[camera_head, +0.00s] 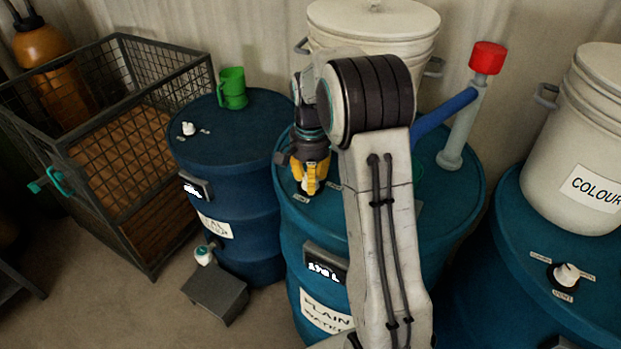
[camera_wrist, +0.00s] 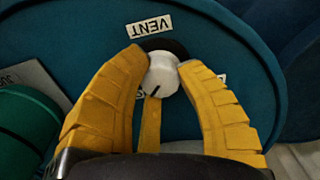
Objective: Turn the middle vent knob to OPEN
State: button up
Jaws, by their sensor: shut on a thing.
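The middle vent knob (camera_wrist: 162,75) is white and sits on the lid of the middle blue drum, labelled PLAIN WATER (camera_head: 300,235). My gripper (camera_wrist: 163,66) has its yellow fingers closed around the knob, one on each side. In the head view, my gripper (camera_head: 310,180) points down at the lid and hides most of the knob. A short dark mark shows on the knob's lower left side in the wrist view. A VENT label (camera_wrist: 149,25) lies above it.
The left drum (camera_head: 225,135) carries a white knob (camera_head: 188,128) and a green mug (camera_head: 232,88). The right drum (camera_head: 505,260) has another knob (camera_head: 566,274) and a white bucket (camera_head: 590,150). A blue-handled pipe with a red cap (camera_head: 488,57) and a white bucket (camera_head: 375,25) stand behind my arm.

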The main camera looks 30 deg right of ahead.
jog(key=shift+s+f+m, duration=0.1)
jog(key=shift+f+m, duration=0.05)
jog(key=shift+m, duration=0.15)
dwell(0.4)
jog(key=o, duration=1.2)
notch_tip(320, 180, up, 12)
jog(key=shift+r, duration=0.1)
dwell(0.4)
